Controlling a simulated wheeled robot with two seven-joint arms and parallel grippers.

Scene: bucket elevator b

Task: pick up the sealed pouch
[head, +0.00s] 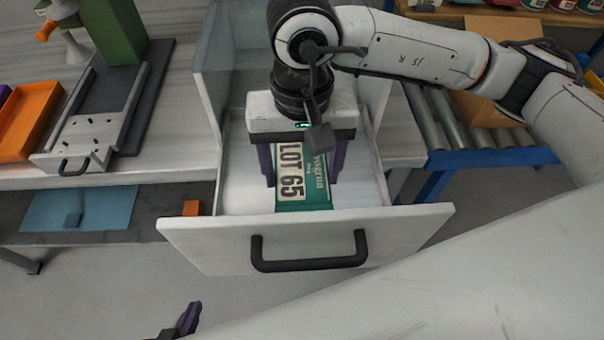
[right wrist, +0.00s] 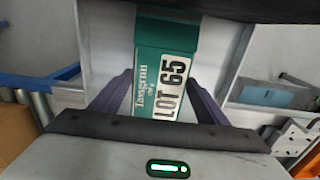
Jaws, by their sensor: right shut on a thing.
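The sealed pouch (head: 305,200) is green with a white "LOT 65" label. The right wrist view shows the pouch (right wrist: 168,70) between the two fingers (right wrist: 158,100). Whether the pouch touches the drawer floor is hard to tell. My left gripper (head: 187,320) shows only in part at the bottom edge, away from the drawer; its opening cannot be told.
The drawer front carries a black handle (head: 310,262). Clear panels (head: 213,75) rise around the back of the drawer. To the left are an orange tray (head: 28,120) and a green-columned device (head: 118,30). A roller conveyor (head: 465,125) with a blue frame stands at right.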

